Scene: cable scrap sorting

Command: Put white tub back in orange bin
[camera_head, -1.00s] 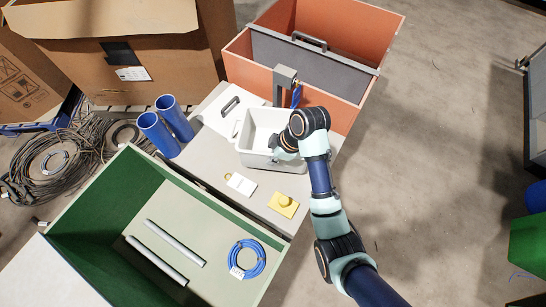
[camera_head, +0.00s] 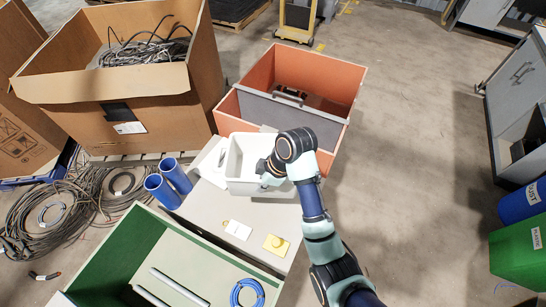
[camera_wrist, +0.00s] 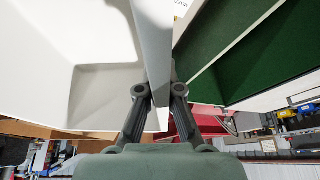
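The white tub (camera_head: 250,188) is in the middle of the head view, apparently raised above the grey table, between the table and the orange bin (camera_head: 338,78). My gripper (camera_head: 266,173) is at the tub's wall. In the wrist view my gripper (camera_wrist: 157,92) is shut on that wall, one finger on each side; the tub's white inside (camera_wrist: 75,50) fills the left. The orange bin stands just behind the tub, with a grey divider (camera_head: 262,111) with a handle across it. Its far compartment is partly visible; the near one is largely hidden.
On the table (camera_head: 215,210) lie a white tag (camera_head: 238,230) and a yellow block (camera_head: 276,245). Blue tubes (camera_head: 162,191) stand at its left edge. A green-lined box (camera_head: 125,250) is in front, holding grey rods and a blue cable coil (camera_head: 247,292). A cardboard box (camera_head: 105,80) stands back left.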

